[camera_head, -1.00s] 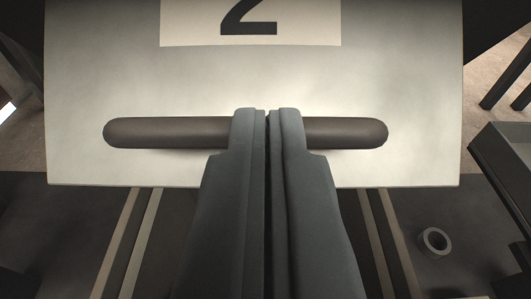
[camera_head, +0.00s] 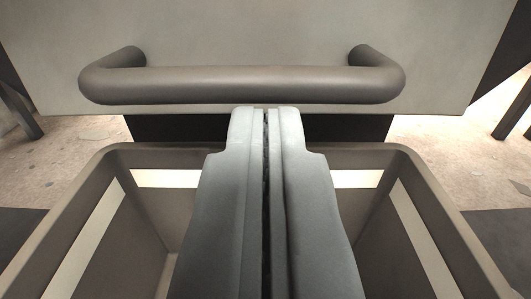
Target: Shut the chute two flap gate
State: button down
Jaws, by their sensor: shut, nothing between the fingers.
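The chute two flap gate is a pale grey plate (camera_head: 250,30) across the top of the view, its lower edge showing below its handle. The handle is a dark, rounded bar (camera_head: 240,86) running level across the plate, with a bent end at each side. My gripper (camera_head: 266,112) points up the middle of the picture. Its two fingers are together with nothing between them. The fingertips appear just below the handle bar in the picture, and I cannot tell whether they touch the plate. The number on the plate is out of view.
An open grey-brown bin (camera_head: 400,158) with pale strips lies below the plate, behind and on both sides of my fingers. A dark gap shows between plate and bin. Speckled floor (camera_head: 455,165) and dark legs show at both sides.

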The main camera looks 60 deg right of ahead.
jog(key=shift+w+d+f, duration=0.25)
jog(key=shift+w+d, duration=0.05)
jog(key=shift+d, duration=0.2)
jog(key=shift+a, duration=0.1)
jog(key=v, duration=1.7)
jog(key=s+d+r+n+g+y, duration=0.2)
jog(key=s+d+r+y, duration=0.2)
jog(key=s+r, duration=0.4)
jog(key=s+d+r+n+g+y, duration=0.2)
jog(key=s+d+r+y, duration=0.25)
jog(key=s, duration=0.45)
jog(key=s+a+r+n+t+y, duration=0.2)
jog(key=s+r+n+t+y, duration=0.4)
jog(key=s+r, duration=1.9)
jog(key=n+t, duration=0.1)
jog(key=t, duration=0.4)
jog(key=shift+r, duration=0.25)
